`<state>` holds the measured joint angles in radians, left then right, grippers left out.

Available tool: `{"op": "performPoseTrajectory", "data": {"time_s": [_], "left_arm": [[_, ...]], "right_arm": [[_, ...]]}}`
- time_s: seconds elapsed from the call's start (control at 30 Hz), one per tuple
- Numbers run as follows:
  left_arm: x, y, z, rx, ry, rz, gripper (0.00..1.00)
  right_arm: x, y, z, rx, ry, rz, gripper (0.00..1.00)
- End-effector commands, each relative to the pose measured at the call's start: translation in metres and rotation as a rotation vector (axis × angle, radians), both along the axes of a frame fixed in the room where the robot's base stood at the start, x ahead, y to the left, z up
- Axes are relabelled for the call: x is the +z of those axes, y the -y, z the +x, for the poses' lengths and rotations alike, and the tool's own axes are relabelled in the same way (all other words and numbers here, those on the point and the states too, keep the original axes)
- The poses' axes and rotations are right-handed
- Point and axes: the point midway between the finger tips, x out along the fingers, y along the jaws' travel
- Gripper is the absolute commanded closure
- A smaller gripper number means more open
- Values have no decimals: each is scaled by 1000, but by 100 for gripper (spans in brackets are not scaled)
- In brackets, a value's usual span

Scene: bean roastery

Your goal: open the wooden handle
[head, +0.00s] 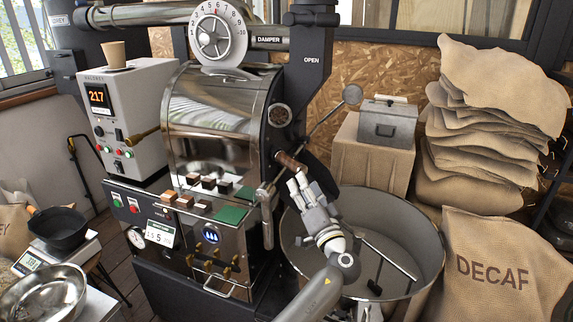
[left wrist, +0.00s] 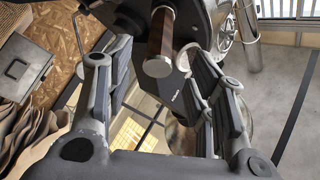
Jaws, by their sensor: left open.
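The wooden handle (head: 289,161) is a short dark brown cylinder on the front of the roaster, beside the drum's right edge. In the left wrist view the wooden handle (left wrist: 161,32) points toward the camera, with a round metal end cap (left wrist: 158,67). My left gripper (head: 298,182) is open and empty, just below and right of the handle in the head view. In the left wrist view its two fingers (left wrist: 160,75) stand on either side of the handle's line, and I see no contact. My right gripper is not in view.
The roaster drum (head: 207,120) is left of the handle. A round cooling bin (head: 425,225) lies below my left arm. A thin metal lever (head: 325,120) with a ball end rises close to the handle. Burlap sacks (head: 490,120) and a DECAF sack (head: 500,265) fill the right side.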

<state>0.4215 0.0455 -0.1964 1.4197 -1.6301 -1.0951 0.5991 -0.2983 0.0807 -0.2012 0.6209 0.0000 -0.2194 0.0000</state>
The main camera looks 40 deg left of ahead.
Motion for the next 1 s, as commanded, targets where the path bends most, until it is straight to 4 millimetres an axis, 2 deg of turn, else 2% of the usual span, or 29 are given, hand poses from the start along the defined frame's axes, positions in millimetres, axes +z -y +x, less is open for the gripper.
{"op": "performPoseTrajectory", "data": {"time_s": [0.2,0.37,0.5,0.67,0.9,1.0], "left_arm": [[16,-35,24,3,-2,1,50],[22,-57,40,2,-3,0,50],[25,-68,48,1,-2,0,50],[26,-74,52,0,-3,-1,50],[25,-74,52,0,-2,-1,50],[25,-74,52,0,-3,-1,62]], "right_arm": [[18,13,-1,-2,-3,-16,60],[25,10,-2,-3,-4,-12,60],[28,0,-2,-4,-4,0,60],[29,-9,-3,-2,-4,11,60],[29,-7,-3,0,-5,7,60],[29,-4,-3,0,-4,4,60]]}}
